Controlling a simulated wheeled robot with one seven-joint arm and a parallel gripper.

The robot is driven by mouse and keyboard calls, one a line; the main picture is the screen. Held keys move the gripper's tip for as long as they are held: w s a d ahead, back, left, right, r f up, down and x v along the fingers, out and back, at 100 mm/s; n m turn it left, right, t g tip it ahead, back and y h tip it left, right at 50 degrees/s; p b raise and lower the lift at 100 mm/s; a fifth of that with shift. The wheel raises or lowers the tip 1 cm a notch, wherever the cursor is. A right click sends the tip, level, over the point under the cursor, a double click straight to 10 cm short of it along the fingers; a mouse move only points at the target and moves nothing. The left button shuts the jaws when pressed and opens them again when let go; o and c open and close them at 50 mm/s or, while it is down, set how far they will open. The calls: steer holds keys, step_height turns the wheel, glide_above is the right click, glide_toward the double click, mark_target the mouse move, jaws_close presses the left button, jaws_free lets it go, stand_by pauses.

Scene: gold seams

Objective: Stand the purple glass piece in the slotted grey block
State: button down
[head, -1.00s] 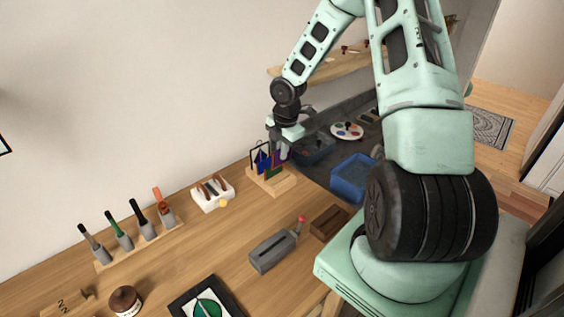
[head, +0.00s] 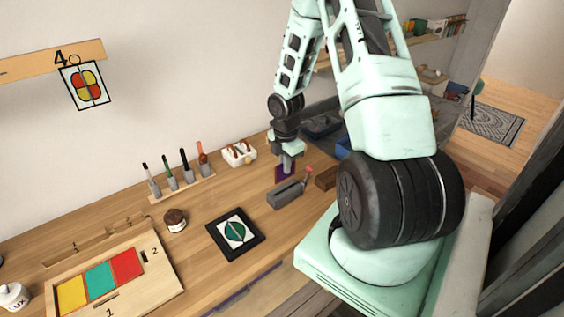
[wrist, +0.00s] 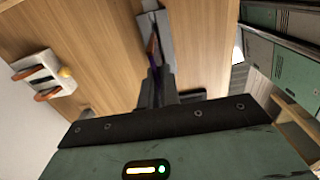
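The purple glass piece (head: 282,174) hangs below my gripper (head: 287,164), a thin dark purple sheet. My gripper is shut on it. In the wrist view the fingers (wrist: 157,88) are close together and the piece (wrist: 154,62) shows as a thin edge between them. The block (wrist: 158,22) also shows beyond the fingertips in the wrist view. The piece looks upright and near the block; I cannot tell whether they touch.
A brown block (head: 325,178) is right of the grey block. A white holder (head: 239,153) stands behind, with a row of tools (head: 184,172) to the left. A black-framed picture (head: 236,233) lies in front. Bare bench lies between these things.

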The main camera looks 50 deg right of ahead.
steer(key=shift+f+b, duration=1.95)
steer(key=shift+f, duration=0.05)
steer(key=shift+p, duration=0.5)
steer(key=shift+f+b, duration=0.8)
steer(key=shift+f, duration=0.9)
stand_by(1.3)
stand_by(0.4)
stand_by(0.3)
steer(key=c, duration=1.1)
jaws_free()
steer(key=shift+r+p, duration=0.15)
steer(key=shift+p, duration=0.2)
steer(key=shift+r+p, duration=3.35)
